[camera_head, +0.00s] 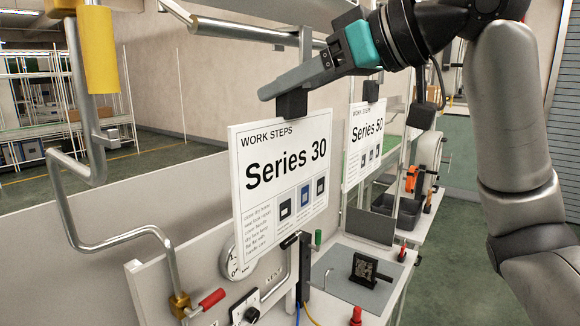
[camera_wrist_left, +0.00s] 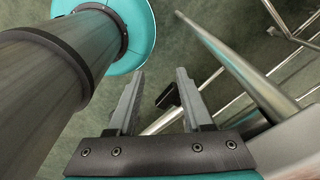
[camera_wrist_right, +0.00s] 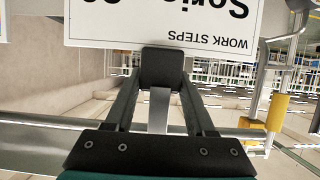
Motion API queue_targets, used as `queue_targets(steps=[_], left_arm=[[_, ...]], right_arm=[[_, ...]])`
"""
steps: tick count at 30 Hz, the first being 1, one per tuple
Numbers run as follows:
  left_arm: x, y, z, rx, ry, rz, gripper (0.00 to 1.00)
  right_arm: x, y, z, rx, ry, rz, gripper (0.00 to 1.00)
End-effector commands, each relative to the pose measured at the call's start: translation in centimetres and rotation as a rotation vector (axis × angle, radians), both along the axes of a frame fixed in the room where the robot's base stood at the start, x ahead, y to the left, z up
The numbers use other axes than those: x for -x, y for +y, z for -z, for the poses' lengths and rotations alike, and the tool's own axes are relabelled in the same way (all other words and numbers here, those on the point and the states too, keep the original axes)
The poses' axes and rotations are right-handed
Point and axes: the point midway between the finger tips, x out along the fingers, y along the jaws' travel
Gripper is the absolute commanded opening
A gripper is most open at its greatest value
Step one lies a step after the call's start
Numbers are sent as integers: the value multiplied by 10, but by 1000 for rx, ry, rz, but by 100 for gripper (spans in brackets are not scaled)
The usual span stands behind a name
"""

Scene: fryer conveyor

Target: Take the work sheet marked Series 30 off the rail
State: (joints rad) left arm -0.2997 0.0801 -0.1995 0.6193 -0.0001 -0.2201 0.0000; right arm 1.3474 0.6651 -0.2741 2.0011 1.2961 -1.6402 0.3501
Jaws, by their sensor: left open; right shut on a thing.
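The Series 30 work sheet (camera_head: 287,178) is a white board with black print, hanging upright in the middle of the head view. A black clip (camera_head: 292,104) sits at its top edge. My right gripper (camera_head: 280,88) reaches over from the right and is shut on this clip. In the right wrist view the clip (camera_wrist_right: 162,66) is between the fingertips, with the sheet (camera_wrist_right: 120,22) upside down beyond it. The Series 50 sheet (camera_head: 364,142) hangs behind to the right from its own clip. My left gripper (camera_wrist_left: 155,85) is open and empty in the left wrist view, above the floor.
A metal rail (camera_head: 245,30) runs above the sheets. A bent pipe with a yellow sleeve (camera_head: 99,50) stands at the left. Below the sheet are a round gauge (camera_head: 236,262), a red-handled valve (camera_head: 211,299) and a workbench (camera_head: 345,285) with a black fixture (camera_head: 370,270).

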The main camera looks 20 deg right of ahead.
Motion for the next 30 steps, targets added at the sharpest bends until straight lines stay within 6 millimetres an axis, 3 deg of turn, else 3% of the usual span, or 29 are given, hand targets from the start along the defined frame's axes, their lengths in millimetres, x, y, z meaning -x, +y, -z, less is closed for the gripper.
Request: queue_targets(steps=[6, 30], left_arm=[[1, 0, 0, 0, 1, 1, 50], [1, 0, -18, 1, 1, 2, 50]], right_arm=[[0, 0, 0, 0, 0, 1, 0], [0, 0, -16, -1, -2, 0, 0]])
